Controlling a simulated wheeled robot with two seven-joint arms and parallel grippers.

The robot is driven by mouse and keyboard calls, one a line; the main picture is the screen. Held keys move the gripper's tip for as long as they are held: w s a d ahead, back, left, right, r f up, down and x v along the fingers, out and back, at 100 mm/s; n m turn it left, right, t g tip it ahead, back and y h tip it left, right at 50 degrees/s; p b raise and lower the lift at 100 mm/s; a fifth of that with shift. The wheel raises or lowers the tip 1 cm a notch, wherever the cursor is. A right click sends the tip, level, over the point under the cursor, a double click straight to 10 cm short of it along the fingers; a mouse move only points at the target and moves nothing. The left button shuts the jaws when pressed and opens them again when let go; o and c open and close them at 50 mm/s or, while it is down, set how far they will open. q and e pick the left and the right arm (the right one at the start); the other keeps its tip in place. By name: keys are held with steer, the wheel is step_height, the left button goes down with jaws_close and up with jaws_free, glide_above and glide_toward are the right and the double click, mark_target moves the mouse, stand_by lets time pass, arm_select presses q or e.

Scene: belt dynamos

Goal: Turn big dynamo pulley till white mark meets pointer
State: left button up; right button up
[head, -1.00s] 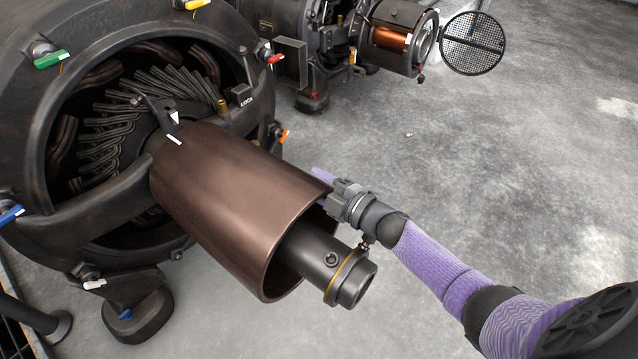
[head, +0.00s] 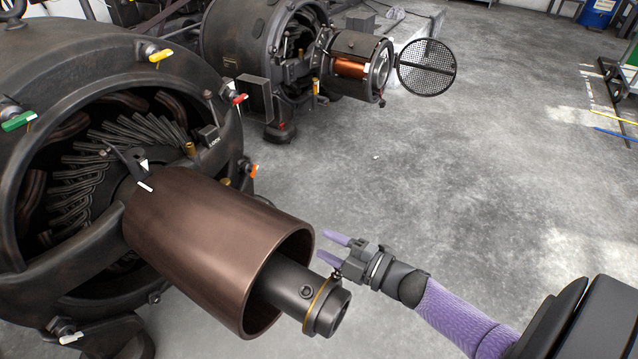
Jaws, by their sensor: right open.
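The big dynamo (head: 25,90) fills the left of the head view. Its brown pulley (head: 205,240) sticks out toward the lower right on a dark shaft (head: 322,305). A white mark (head: 145,187) is on the pulley's inner edge, just below the white-tipped pointer (head: 143,166); the two look nearly in line, with a small gap. My right gripper (head: 328,249) is open and empty, to the right of the pulley's outer rim, its purple fingers pointing left. It appears apart from the rim. My left gripper is out of view.
A smaller dynamo (head: 265,50) with a copper coil and a round mesh cover (head: 427,67) stands behind. A block marked LOCK (head: 209,137) and coloured handles, including a red one (head: 238,98), sit on the big dynamo's frame. The grey floor (head: 480,170) at right is clear.

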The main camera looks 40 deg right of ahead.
mark_target(293, 232)
steer(key=b+x, duration=0.1)
steer(key=x, duration=0.2)
steer(key=b+x, duration=0.1)
steer(key=x, duration=0.1)
steer(key=a+b+x, duration=0.1)
steer(key=b+x, duration=0.1)
steer(key=x, duration=0.1)
steer(key=shift+w+a+r, duration=0.1)
steer(key=shift+w+r, duration=0.05)
steer(key=shift+w, duration=0.05)
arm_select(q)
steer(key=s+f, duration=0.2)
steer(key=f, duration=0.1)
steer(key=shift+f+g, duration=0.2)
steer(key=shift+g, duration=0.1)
arm_select(e)
steer(key=shift+w+a+r, duration=0.15)
steer(key=shift+w, duration=0.15)
steer(key=shift+c, duration=0.2)
jaws_close()
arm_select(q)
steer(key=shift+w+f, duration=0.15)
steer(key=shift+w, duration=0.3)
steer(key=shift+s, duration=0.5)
